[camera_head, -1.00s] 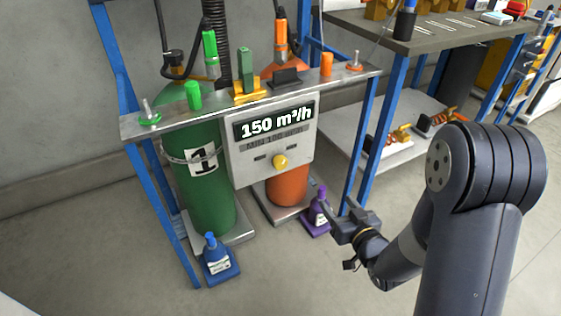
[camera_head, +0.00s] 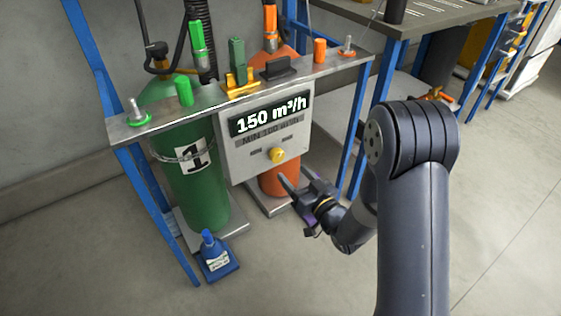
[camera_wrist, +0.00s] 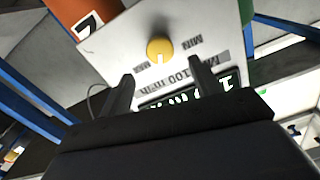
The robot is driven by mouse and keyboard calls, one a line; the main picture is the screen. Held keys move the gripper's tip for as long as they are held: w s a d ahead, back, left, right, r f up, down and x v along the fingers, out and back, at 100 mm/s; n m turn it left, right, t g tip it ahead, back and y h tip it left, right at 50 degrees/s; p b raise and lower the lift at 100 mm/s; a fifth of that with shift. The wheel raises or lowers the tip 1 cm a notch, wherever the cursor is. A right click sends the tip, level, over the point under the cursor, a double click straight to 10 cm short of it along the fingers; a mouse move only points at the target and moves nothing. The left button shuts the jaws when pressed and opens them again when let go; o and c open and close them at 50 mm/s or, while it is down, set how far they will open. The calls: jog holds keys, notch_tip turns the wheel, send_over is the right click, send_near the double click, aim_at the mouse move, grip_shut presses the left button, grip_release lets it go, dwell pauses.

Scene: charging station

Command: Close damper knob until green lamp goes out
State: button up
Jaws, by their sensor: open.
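The damper knob is a round yellow knob (camera_head: 278,154) on the lower part of a grey panel (camera_head: 240,160). The panel's display (camera_head: 270,115) reads 150 m³/h. My gripper (camera_head: 297,179) is open and empty, a little below and right of the knob in the head view. In the wrist view the panel is upside down, and the knob (camera_wrist: 160,49) lies ahead, between the lines of the two fingers (camera_wrist: 161,78) and apart from them. A green upright cylinder (camera_head: 184,92) stands on the shelf; I cannot tell whether it is the lamp or lit.
A green gas bottle (camera_head: 205,190) and an orange one (camera_head: 281,180) stand under the metal shelf (camera_head: 150,122). Blue posts (camera_head: 357,130) flank the panel. The floor in front is open.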

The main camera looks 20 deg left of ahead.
aim_at(279, 158)
jog(key=b+x, duration=0.1)
jog(key=x, duration=0.6)
jog(key=shift+c, duration=0.4)
